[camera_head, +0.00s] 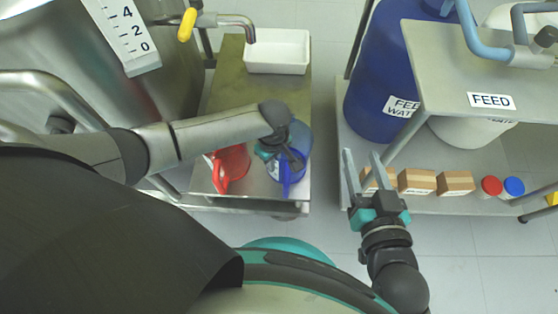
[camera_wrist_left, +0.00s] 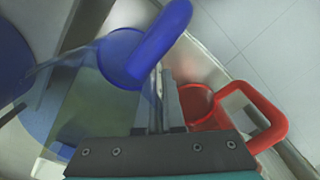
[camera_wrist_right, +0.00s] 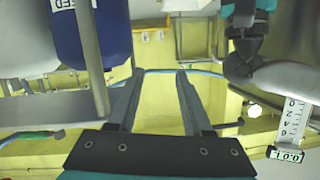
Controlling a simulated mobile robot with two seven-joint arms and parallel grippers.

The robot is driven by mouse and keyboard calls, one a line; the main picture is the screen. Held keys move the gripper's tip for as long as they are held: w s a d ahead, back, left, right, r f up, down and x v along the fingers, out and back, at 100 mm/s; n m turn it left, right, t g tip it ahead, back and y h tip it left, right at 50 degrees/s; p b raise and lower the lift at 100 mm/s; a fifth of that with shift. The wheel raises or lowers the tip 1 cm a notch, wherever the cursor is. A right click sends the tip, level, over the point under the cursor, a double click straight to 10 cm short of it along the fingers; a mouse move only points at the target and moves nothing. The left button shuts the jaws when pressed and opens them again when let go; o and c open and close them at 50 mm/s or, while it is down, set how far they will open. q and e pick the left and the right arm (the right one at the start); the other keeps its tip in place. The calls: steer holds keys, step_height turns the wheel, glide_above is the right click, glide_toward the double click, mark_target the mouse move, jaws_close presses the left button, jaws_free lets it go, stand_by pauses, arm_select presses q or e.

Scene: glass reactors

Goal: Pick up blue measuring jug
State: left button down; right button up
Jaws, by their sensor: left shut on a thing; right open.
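The blue measuring jug (camera_head: 300,137) stands on the metal shelf left of centre, with a clear bluish body and a solid blue handle and rim. My left gripper (camera_head: 295,160) reaches over it from the left and is shut on the jug. In the left wrist view the closed fingers (camera_wrist_left: 157,88) are at the blue handle (camera_wrist_left: 160,42); the exact contact is partly hidden. My right gripper (camera_head: 362,160) is open and empty in front of the right-hand shelf; its spread fingers also show in the right wrist view (camera_wrist_right: 156,80).
A red jug (camera_head: 231,165) stands just left of the blue one. A white tray (camera_head: 277,52) lies at the back of the same shelf. The right-hand shelf holds a blue drum (camera_head: 377,95), brown boxes (camera_head: 417,181) and red and blue caps (camera_head: 490,186). Floor shows between the shelves.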

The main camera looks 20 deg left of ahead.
arm_select(q)
steer(key=shift+s+a, duration=0.1)
steer(key=shift+s, duration=0.25)
